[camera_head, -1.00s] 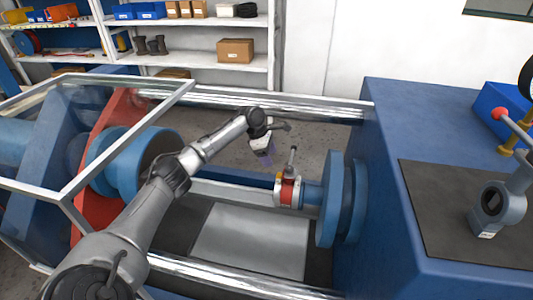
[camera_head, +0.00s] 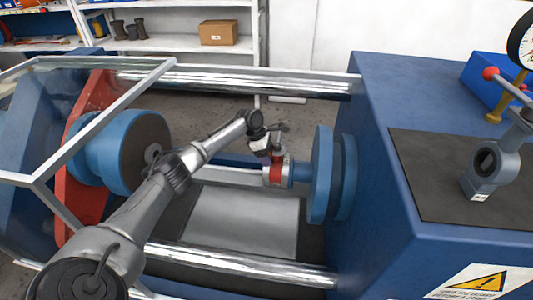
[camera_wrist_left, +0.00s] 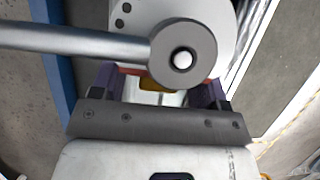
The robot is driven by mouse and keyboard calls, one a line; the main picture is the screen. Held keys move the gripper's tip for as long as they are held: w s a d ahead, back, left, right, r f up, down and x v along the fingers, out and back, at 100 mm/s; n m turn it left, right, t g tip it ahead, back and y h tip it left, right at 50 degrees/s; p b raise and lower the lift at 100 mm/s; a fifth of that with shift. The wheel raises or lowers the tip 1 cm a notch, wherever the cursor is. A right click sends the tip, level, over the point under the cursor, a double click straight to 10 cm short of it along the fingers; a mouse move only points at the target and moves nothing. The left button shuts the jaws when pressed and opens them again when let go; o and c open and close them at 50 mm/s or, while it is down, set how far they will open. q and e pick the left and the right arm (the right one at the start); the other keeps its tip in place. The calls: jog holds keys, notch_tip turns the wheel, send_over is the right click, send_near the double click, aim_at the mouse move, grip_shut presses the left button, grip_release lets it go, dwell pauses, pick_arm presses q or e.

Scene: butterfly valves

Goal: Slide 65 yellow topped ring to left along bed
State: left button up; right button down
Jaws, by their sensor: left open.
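The ring valve (camera_head: 276,175), with a red band and pale metal body, sits on the bed between the blue round flanges in the head view. My left gripper (camera_head: 270,150) is right above it, coming from the upper left. In the left wrist view, a grey lever with a round hub (camera_wrist_left: 183,55) crosses the top, and a pale flange (camera_wrist_left: 220,15) lies behind it. A small yellow patch (camera_wrist_left: 157,84) and a bit of red show below the hub. The purple fingers of the open left gripper (camera_wrist_left: 160,92) stand either side of this part. The number is not readable. My right gripper is not in view.
The blue flange (camera_head: 323,175) is close on the valve's right. The left flange (camera_head: 140,150) is across a free gap, partly behind my arm. A clear guard frame (camera_head: 120,110) covers the left end. A grey valve body (camera_head: 492,170) stands on the right-hand bench.

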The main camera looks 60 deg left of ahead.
pick_arm(q)
grip_shut()
dwell(1.0)
